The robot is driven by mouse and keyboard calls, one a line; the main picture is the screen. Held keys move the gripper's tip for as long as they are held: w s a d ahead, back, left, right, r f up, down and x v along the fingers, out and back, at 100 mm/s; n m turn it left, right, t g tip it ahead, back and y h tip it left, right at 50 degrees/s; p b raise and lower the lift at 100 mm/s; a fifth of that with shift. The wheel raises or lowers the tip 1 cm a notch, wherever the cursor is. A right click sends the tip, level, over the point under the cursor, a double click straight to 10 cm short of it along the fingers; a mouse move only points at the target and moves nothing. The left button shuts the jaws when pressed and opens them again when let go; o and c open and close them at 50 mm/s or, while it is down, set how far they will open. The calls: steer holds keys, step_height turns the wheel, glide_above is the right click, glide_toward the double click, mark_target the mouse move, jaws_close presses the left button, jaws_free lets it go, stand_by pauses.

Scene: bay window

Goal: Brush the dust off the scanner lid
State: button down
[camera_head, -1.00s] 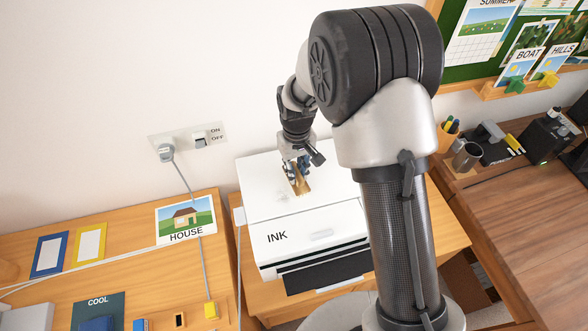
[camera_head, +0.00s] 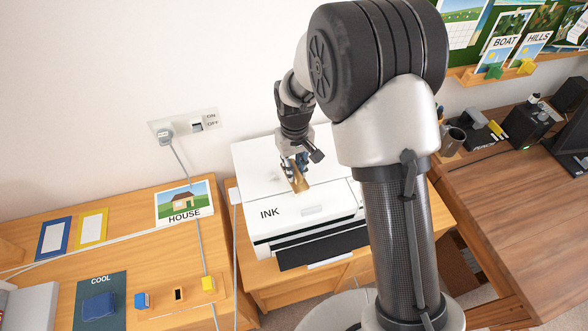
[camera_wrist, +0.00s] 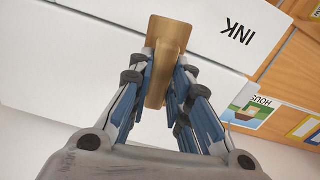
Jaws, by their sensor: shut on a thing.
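The white printer-scanner (camera_head: 262,162), marked INK on its front part, stands on a wooden stand; its flat white lid also shows in the wrist view (camera_wrist: 60,60). My gripper (camera_head: 296,170) is over the lid and shut on a tan brush-like tool (camera_head: 299,183). In the wrist view the tool (camera_wrist: 170,38) sits between the blue-padded fingers (camera_wrist: 162,85). My arm hides the right part of the printer. A faint greyish patch (camera_head: 275,178) shows on the lid left of the tool. I cannot tell whether the tool touches the lid.
A wall plate with an ON/OFF switch (camera_head: 197,125) and a plug (camera_head: 165,136) is behind, its cable hanging left of the printer. The left desk (camera_head: 130,235) bears a HOUSE picture (camera_head: 184,203). The right desk (camera_head: 500,230) has a cup (camera_head: 453,139) and black devices.

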steer(key=shift+w+r+p, duration=0.2)
steer(key=shift+r+p, duration=0.3)
steer(key=shift+r, duration=0.4)
steer(key=shift+s+r+p, duration=0.1)
steer(key=shift+r+p, duration=1.3)
steer(key=shift+r, duration=0.7)
